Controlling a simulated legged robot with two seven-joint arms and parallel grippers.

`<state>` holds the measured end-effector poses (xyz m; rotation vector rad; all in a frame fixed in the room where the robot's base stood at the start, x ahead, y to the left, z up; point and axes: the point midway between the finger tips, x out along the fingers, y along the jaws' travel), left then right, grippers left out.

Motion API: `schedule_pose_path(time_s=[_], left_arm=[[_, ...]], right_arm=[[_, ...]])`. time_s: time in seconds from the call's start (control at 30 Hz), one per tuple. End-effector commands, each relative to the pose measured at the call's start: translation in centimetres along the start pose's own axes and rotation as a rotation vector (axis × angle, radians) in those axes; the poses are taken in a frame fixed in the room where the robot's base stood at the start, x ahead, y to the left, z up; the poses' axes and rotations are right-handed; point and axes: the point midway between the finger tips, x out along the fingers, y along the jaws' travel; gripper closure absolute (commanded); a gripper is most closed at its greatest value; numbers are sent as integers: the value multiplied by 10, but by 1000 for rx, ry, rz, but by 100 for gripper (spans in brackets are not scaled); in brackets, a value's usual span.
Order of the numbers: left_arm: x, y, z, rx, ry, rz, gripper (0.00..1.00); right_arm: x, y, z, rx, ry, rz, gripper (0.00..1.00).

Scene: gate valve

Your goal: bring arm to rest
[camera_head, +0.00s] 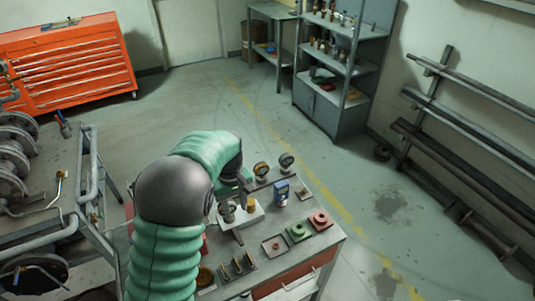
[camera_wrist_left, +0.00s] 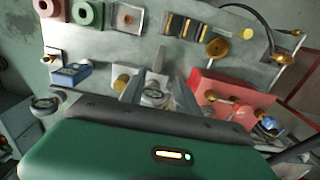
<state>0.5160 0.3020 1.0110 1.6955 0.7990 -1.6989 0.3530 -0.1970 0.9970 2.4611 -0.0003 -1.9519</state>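My left arm, green with a dark grey joint, rises through the middle of the head view and bends over the workbench (camera_head: 262,277). My left gripper (camera_wrist_left: 158,95) is at the bench's back left part, partly hidden behind the arm in the head view. In the wrist view its two pale fingers are apart. A small round metal part (camera_wrist_left: 153,93) shows between them; I cannot tell if they touch it. A white box (camera_head: 252,213) lies under the gripper in the head view. My right gripper is in neither view.
The bench holds a blue device (camera_head: 282,192), a green flange (camera_head: 298,232), a red flange (camera_head: 320,221), a small tray (camera_head: 274,246) and two gauges. A pipe rack (camera_head: 88,185) stands left, an orange tool cabinet (camera_head: 70,62) behind.

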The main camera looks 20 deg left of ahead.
Motion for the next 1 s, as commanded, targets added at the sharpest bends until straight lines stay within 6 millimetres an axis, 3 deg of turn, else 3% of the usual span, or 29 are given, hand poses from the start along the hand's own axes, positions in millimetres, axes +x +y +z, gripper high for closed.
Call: schedule_pose_path(time_s=[0.07,0.17,0.4,0.5,0.63,1.0], left_arm=[[0,0,3,11,2,3,62],[-1,-4,24,97,15,22,62],[4,-34,134,609,142,92,62],[10,-50,168,780,190,100,62],[14,-58,184,877,219,102,62],[15,-59,185,879,218,102,62]], right_arm=[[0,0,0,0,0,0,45],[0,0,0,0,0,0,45],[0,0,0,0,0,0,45],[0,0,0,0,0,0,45],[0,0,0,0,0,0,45],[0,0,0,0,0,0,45]])
